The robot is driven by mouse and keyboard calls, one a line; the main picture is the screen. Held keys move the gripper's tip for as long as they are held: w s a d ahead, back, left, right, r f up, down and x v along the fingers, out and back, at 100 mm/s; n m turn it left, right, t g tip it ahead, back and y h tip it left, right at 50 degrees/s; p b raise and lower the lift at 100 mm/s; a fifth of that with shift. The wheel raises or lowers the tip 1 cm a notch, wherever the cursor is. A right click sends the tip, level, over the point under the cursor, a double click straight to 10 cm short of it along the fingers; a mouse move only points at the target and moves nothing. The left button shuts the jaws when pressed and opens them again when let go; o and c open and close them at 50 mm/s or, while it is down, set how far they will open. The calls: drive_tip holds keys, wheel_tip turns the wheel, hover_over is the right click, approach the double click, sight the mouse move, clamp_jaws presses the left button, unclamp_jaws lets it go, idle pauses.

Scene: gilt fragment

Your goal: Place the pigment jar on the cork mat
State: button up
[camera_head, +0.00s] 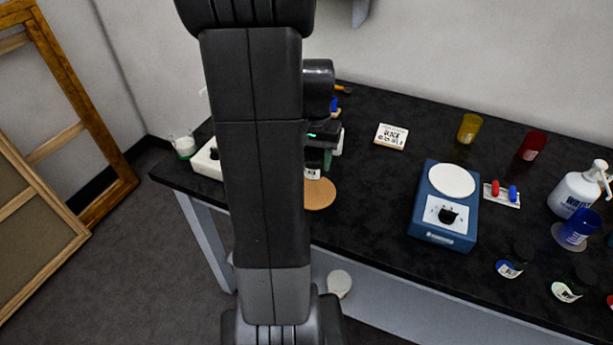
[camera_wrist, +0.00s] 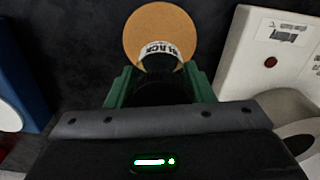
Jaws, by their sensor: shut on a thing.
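The pigment jar is dark, with a white label reading BLACK (camera_wrist: 160,53). My gripper (camera_wrist: 158,82) has green fingers shut on it from both sides. In the head view my gripper (camera_head: 321,152) is partly hidden behind my arm, and the jar's label (camera_head: 313,173) shows just below it. The round tan cork mat (camera_head: 320,195) lies on the black table near its front edge, partly covered by my arm. In the wrist view the jar overlaps the near part of the mat (camera_wrist: 158,20). I cannot tell whether the jar touches the mat.
A white device (camera_head: 207,160) and a beaker (camera_head: 184,146) stand at the left end. A blue stirrer (camera_head: 426,203) stands right of the mat. The table between mat and stirrer is clear.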

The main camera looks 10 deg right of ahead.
sight(314, 176)
drive_tip(key=shift+f, duration=3.05)
drive_tip(key=shift+f, duration=0.1)
drive_tip(key=o, duration=1.1)
wheel_tip(314, 176, up, 12)
drive_tip(key=shift+r, duration=0.15)
